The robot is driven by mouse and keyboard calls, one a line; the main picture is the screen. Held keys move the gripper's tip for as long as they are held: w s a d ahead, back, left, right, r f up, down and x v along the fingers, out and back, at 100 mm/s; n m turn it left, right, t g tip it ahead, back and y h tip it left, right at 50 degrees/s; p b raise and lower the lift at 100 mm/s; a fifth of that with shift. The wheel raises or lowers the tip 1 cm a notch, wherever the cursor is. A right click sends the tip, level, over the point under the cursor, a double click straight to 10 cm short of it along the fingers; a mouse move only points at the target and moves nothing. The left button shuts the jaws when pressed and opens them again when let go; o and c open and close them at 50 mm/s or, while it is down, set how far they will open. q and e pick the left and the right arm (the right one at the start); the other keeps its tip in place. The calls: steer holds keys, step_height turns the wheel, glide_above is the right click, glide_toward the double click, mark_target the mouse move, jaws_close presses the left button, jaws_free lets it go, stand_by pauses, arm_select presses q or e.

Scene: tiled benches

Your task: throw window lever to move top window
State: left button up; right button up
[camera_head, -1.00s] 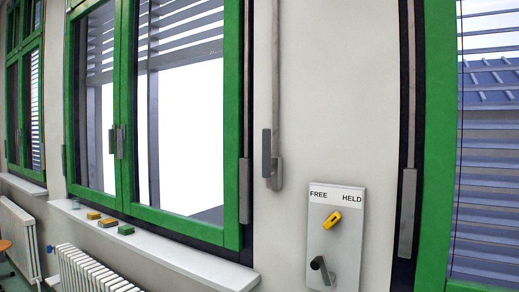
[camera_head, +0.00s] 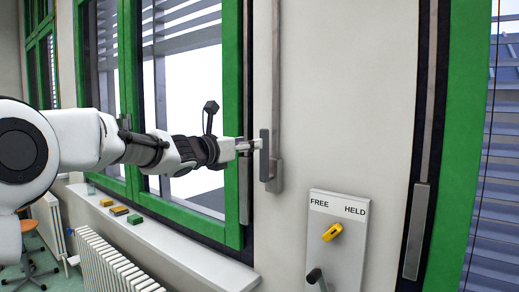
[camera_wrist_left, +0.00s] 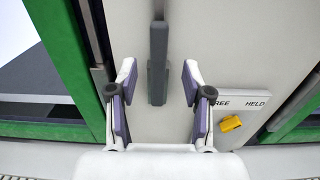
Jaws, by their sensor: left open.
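The window lever is a grey upright handle (camera_head: 264,155) on a bracket at the lower end of a long rod on the wall, right of the green-framed window (camera_head: 232,120). My left gripper (camera_head: 256,145) comes in from the left at the handle's height, its fingers close to the handle's upper part. In the left wrist view the open gripper (camera_wrist_left: 158,82) has one finger on each side of the grey lever (camera_wrist_left: 158,50), with gaps on both sides. Whether anything touches cannot be told. The lever points straight up. My right gripper is out of view.
A white panel (camera_head: 345,262) marked FREE and HELD, with a yellow knob (camera_head: 332,231) and a dark handle (camera_head: 316,278), is on the wall below right. A sill (camera_head: 160,235) with sponges (camera_head: 119,210) and a radiator (camera_head: 110,265) lie below the window.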

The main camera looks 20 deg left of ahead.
mark_target(265, 142)
arm_select(q)
steer(key=p+x, duration=0.1)
steer(key=x, duration=0.1)
steer(key=p+x, duration=0.2)
steer(key=x, duration=0.1)
steer(key=p+x, duration=0.1)
steer(key=x, duration=0.2)
steer(key=shift+a+f+p, duration=0.15)
steer(key=shift+f+p, duration=0.15)
steer(key=shift+p, duration=0.05)
steer(key=shift+w, duration=0.25)
steer(key=shift+s, duration=0.35)
jaws_close()
